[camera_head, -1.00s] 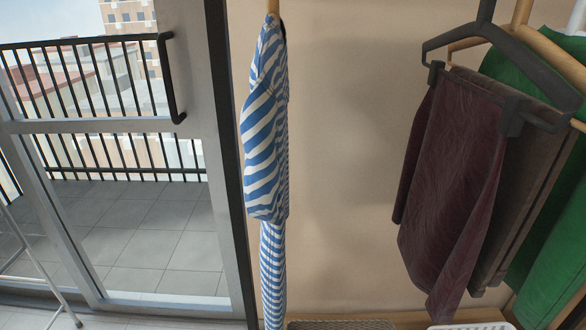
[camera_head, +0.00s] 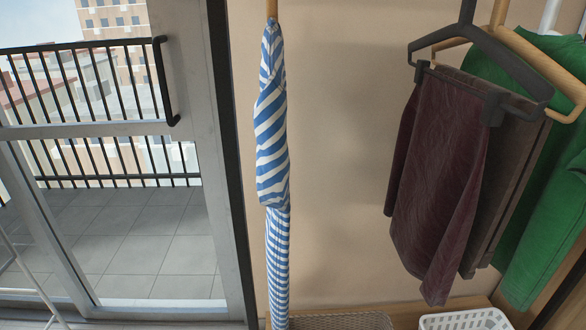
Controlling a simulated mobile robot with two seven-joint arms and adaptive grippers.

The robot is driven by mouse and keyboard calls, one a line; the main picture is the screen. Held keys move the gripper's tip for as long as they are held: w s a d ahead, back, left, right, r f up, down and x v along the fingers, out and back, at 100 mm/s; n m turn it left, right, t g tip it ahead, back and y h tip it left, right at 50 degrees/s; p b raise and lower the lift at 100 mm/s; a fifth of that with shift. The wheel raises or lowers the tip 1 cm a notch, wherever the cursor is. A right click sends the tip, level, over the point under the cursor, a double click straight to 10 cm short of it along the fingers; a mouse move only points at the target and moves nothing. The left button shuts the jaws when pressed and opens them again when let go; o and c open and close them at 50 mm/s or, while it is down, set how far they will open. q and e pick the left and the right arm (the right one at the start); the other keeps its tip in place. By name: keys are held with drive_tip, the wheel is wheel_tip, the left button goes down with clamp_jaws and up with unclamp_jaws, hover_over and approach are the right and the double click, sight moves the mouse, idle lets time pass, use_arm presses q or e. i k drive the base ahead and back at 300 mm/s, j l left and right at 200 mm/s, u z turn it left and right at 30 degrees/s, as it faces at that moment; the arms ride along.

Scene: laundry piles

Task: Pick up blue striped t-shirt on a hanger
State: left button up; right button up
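The blue and white striped t-shirt (camera_head: 272,145) hangs edge-on in the head view, left of centre, in front of the beige wall. The wooden top of its hanger (camera_head: 271,9) shows at the upper edge of the picture; the rest of the hanger is inside the shirt or out of frame. Neither of my grippers is in the head view.
Dark red trousers (camera_head: 437,175) hang from a dark clip hanger (camera_head: 480,45) at the right. A green garment (camera_head: 545,190) hangs behind them. A white basket (camera_head: 465,320) and a grey woven basket (camera_head: 340,322) stand below. A glass balcony door (camera_head: 110,200) is at the left.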

sight(270, 112)
drive_tip(key=k+l+z, duration=0.1)
drive_tip(key=k+z, duration=0.2)
drive_tip(key=k+l+z, duration=0.2)
drive_tip(key=k+z, duration=0.15)
drive_tip(key=k, duration=0.15)
drive_tip(key=k+l+z, duration=0.3)
drive_tip(key=k, duration=0.05)
